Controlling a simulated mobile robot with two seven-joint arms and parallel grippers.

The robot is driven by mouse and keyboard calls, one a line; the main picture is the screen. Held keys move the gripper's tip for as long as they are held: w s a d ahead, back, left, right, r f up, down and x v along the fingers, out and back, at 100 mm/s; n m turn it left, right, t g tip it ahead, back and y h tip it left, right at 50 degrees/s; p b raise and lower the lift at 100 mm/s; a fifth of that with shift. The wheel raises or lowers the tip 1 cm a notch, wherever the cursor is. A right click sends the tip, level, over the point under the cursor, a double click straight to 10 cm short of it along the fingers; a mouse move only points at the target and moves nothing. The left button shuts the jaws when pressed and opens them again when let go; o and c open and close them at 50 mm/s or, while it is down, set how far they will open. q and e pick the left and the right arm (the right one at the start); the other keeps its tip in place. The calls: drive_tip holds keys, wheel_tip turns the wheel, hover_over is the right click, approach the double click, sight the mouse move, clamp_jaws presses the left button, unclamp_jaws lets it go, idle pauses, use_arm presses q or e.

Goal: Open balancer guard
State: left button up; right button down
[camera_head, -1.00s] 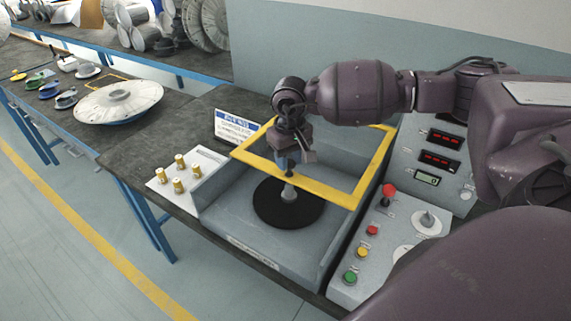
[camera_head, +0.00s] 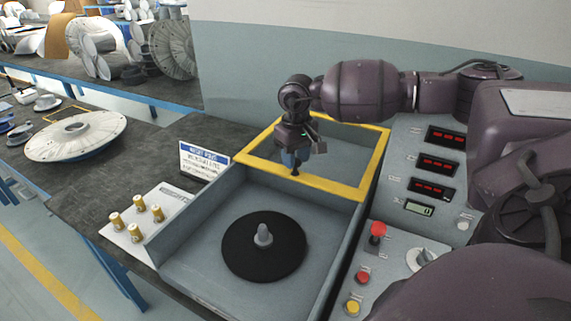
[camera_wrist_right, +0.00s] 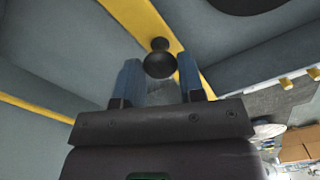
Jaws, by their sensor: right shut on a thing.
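The balancer guard is a yellow frame (camera_head: 335,188) with a clear middle, above the rear of the grey balancer box (camera_head: 200,215). Its front bar is well behind the black disc (camera_head: 240,245) with its grey spindle (camera_head: 263,236), leaving the disc uncovered. My right gripper (camera_head: 294,170) is at the front bar, shut on the guard's dark knob (camera_head: 295,174). In the right wrist view, the round knob (camera_wrist_right: 160,62) sits between the blue fingers, against the yellow bar (camera_wrist_right: 140,18). The hinge cannot be made out. My left gripper is not in view.
A control panel with red displays (camera_head: 437,163) and a red-topped lever (camera_head: 378,231) stands right of the box. Brass weights (camera_head: 137,231) on a white plate and a sign (camera_head: 205,160) are at left. A large white disc (camera_head: 76,136) lies on the bench.

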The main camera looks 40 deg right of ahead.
drive_tip(key=shift+w+d, duration=0.3)
drive_tip(key=shift+d, duration=0.4)
drive_tip(key=c, duration=0.7)
unclamp_jaws()
wheel_tip(320, 180, up, 11)
drive_tip(key=shift+f, duration=0.1)
drive_tip(key=shift+a, duration=0.1)
